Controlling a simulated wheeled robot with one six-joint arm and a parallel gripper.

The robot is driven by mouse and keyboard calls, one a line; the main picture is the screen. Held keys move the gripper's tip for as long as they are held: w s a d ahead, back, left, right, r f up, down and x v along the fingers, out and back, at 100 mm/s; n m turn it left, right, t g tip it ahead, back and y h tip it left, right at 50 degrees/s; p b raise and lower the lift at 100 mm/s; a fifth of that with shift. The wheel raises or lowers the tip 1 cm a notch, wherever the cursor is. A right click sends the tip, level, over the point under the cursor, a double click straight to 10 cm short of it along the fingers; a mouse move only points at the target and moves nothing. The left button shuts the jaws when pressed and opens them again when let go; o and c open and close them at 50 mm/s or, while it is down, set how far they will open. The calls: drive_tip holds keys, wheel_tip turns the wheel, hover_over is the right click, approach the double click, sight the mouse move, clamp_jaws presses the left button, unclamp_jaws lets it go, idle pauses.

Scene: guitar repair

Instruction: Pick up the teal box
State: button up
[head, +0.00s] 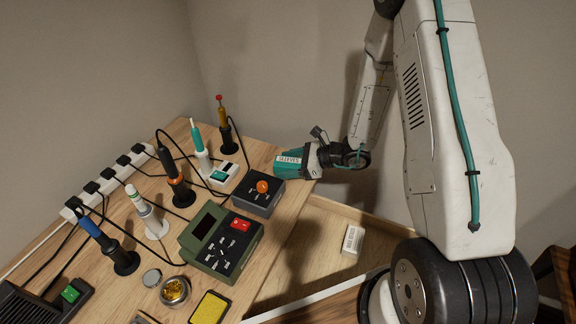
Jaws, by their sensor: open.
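The teal box (288,165), with a white label that seems to read "SLEEVES", is at the right edge of the wooden workbench, beyond the dark box with an orange knob. My gripper (318,150) is open, right at the teal box's right end, with one dark finger standing up above it. My arm comes down to it from the upper right. The other finger and any contact with the box cannot be made out.
The workbench (275,222) holds several soldering irons in stands, a green control unit (222,242), a dark box with an orange knob (257,193), a yellow sponge (209,308) and cables.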

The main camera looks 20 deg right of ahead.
drive_tip(key=c, duration=1.1)
drive_tip(key=shift+r, duration=0.1)
